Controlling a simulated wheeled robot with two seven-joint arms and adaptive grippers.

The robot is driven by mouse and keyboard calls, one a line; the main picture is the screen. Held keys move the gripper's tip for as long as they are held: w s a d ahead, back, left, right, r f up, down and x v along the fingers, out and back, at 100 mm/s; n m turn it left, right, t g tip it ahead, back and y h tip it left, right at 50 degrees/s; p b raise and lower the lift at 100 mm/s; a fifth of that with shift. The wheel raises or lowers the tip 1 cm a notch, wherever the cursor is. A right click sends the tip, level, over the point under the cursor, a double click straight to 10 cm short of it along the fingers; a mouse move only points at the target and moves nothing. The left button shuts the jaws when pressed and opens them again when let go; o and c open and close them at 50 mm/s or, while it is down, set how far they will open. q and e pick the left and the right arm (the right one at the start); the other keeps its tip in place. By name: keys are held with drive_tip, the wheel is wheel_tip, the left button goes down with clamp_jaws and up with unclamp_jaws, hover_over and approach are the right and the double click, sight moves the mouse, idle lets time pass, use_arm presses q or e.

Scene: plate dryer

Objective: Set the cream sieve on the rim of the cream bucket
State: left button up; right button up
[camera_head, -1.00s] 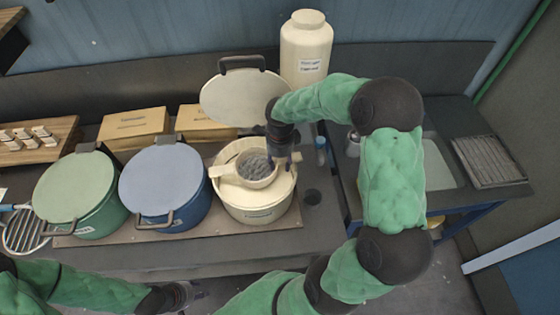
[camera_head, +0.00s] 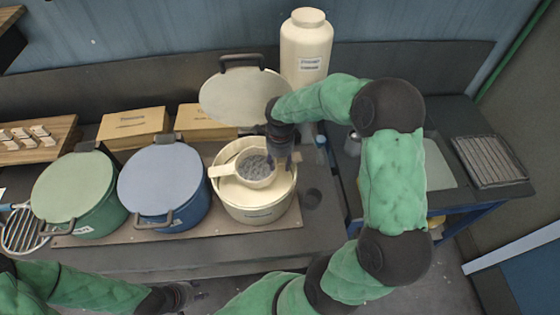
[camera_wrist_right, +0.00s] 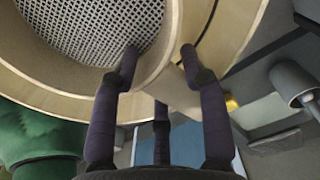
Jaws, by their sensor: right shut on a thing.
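The cream sieve (camera_head: 255,167), with grey mesh and a handle to the left, is over the mouth of the open cream bucket (camera_head: 257,212). My right gripper (camera_head: 283,163) is shut on the sieve's right side. In the right wrist view, the fingers of my right gripper (camera_wrist_right: 160,62) straddle the wall of the sieve (camera_wrist_right: 95,25), and the bucket (camera_wrist_right: 40,92) shows below. I cannot tell whether the sieve touches the bucket rim. My left gripper (camera_head: 188,295) is low in front of the counter, away from the bucket; its fingers are unclear.
The raised cream lid (camera_head: 243,100) stands behind the bucket. Closed blue (camera_head: 165,185) and green (camera_head: 75,190) buckets are to the left. A cream jar (camera_head: 305,45) and cardboard boxes (camera_head: 132,123) stand behind. A sink (camera_head: 438,165) is at right.

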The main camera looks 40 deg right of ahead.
drive_tip(key=o, duration=1.2)
wheel_tip(320, 180, up, 12)
